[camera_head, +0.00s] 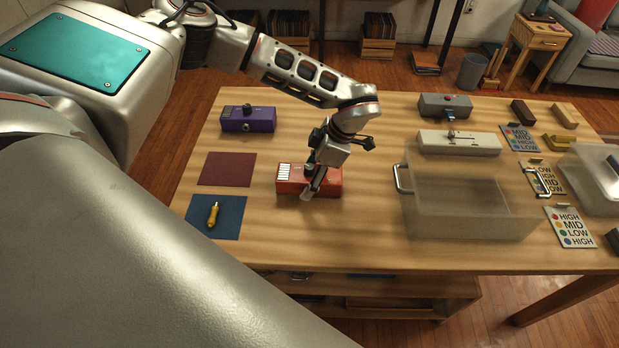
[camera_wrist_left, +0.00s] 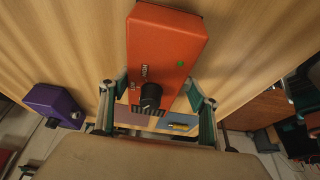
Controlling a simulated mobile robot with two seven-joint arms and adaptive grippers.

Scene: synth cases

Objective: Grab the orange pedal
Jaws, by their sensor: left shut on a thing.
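The orange pedal (camera_head: 332,182) lies on the wooden table, left of the clear bin. My left gripper (camera_head: 313,182) reaches down over it from above and is shut on it. In the left wrist view the orange pedal (camera_wrist_left: 166,55) extends between the two fingers of my left gripper (camera_wrist_left: 157,108). A black knob and a small green dot show on its face. My right gripper is in neither view.
A purple pedal (camera_head: 248,119) stands at the back left. A maroon mat (camera_head: 227,169) and a blue mat (camera_head: 230,228) with a yellow-handled tool (camera_head: 212,214) lie left. A clear bin (camera_head: 470,220) stands right. Grey (camera_head: 440,104) and white (camera_head: 465,143) pedals are behind it.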

